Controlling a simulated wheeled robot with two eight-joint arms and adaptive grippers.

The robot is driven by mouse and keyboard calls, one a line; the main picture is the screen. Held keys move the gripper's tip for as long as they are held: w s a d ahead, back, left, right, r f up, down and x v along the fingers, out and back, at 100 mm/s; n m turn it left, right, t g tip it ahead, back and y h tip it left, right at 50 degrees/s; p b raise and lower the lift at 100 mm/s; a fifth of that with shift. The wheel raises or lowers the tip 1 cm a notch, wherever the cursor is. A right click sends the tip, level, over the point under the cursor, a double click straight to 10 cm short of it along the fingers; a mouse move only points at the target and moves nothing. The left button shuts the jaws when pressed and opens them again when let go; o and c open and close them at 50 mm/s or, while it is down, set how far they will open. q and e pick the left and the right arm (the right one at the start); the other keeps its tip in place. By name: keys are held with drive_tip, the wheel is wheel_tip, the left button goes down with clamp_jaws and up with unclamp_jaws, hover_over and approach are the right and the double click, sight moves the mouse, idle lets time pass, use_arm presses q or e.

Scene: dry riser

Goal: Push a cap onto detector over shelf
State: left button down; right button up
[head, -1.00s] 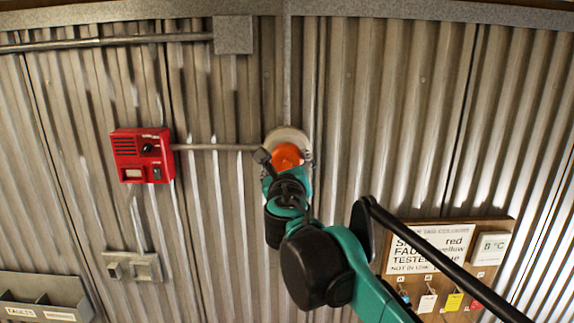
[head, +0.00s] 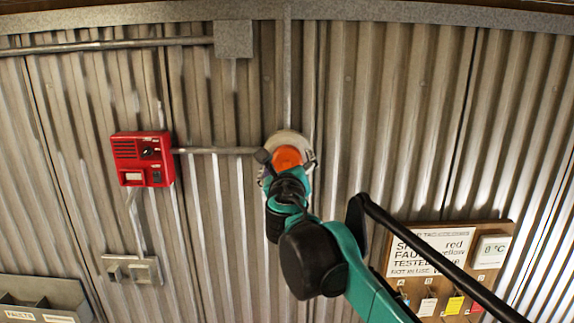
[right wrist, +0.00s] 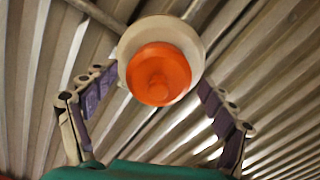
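The orange cap (head: 286,157) sits over the middle of the round white detector (head: 290,136) on the corrugated wall. In the right wrist view the cap (right wrist: 158,75) covers the centre of the detector (right wrist: 133,39), whose pale rim shows around it. I cannot tell how firmly the cap is seated. My right gripper (head: 286,163) is at the detector, reaching up from below. In the right wrist view its fingers (right wrist: 156,84) are spread on both sides of the cap, with gaps between them and the cap. My left gripper is not in view.
A red call box (head: 142,159) is on the wall to the left, joined by a conduit (head: 215,150) to the detector. A wooden tag board (head: 498,230) hangs at the lower right, behind my arm. A grey bin shelf (head: 45,291) is at the lower left.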

drive_tip(key=shift+s, duration=0.15)
drive_tip(key=s, duration=1.2)
drive_tip(key=s+d+f+m+g+h+b, duration=0.15)
drive_tip(key=d+f+m+b, duration=0.5)
drive_tip(key=f, duration=0.65)
drive_tip(key=s+d+f+m+g+h+b, duration=0.1)
drive_tip(key=s+d+f+m+g+b, duration=0.35)
drive_tip(key=f, duration=0.75)
drive_tip(key=d+f+m+h+b, duration=0.1)
drive_tip(key=d+f+m+b, duration=0.7)
drive_tip(key=f, duration=0.5)
drive_tip(key=s+f+m+g+y+b, duration=0.1)
drive_tip(key=s+f+m+b, duration=0.3)
drive_tip(key=f+m, duration=0.3)
drive_tip(key=s+f+m+g+y+b, duration=0.1)
drive_tip(key=s+f+m+b, duration=0.4)
drive_tip(key=f, duration=1.3)
drive_tip(key=s+a+f+m+g+y+b, duration=0.1)
drive_tip(key=s+f+m+g+b, duration=0.2)
drive_tip(key=f+m+b, duration=0.5)
wheel_tip(320, 180, down, 4)
drive_tip(key=shift+s+f+m, duration=0.25)
drive_tip(key=shift+s+m, duration=0.45)
drive_tip(key=shift+s, duration=0.2)
